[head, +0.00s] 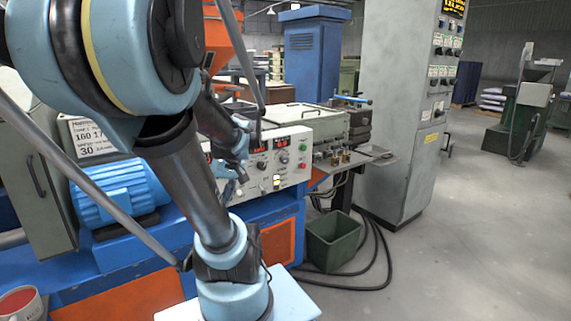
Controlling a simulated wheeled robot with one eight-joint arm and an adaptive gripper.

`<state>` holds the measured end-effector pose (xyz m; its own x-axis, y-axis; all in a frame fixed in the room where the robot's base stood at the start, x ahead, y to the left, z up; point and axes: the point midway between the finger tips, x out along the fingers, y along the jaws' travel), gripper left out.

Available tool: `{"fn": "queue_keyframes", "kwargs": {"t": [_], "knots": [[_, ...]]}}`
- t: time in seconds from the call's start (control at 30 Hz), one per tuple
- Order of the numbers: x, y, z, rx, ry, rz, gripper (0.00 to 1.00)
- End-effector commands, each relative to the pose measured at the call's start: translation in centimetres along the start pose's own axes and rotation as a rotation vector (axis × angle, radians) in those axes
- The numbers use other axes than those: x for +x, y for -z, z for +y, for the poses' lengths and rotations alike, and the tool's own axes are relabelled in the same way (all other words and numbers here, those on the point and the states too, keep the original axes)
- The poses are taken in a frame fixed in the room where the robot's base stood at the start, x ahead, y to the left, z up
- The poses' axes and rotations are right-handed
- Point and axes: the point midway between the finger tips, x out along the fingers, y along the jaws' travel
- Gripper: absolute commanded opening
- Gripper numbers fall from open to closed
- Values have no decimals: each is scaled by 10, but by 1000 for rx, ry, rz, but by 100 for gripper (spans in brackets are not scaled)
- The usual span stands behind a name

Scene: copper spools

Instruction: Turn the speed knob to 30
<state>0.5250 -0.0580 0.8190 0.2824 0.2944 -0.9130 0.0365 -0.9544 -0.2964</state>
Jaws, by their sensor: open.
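The white control panel (290,158) stands on the blue machine near the picture's middle. It carries red lit displays, several small dark knobs, and green and red buttons. The labels are too small to read, so I cannot tell which knob is the speed knob. My gripper (241,176) is open, in front of the panel's left part. My wrist and arm hide some of that part. I cannot tell whether the fingers touch a knob or are apart from it.
A white sign (88,138) at the left shows "30" on its lowest line. A blue motor (118,192) sits below it. A green bin (334,242) and black cables lie on the floor. A tall grey cabinet (398,110) stands right of the panel. The floor at right is open.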

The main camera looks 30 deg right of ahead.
Motion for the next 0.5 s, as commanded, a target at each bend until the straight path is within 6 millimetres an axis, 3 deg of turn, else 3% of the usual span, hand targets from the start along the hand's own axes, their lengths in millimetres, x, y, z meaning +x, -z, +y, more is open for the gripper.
{"fn": "queue_keyframes", "kwargs": {"t": [0.2,0.5], "knots": [[-21,36,41,5,66,106,49],[-56,69,114,-20,114,294,49]]}}
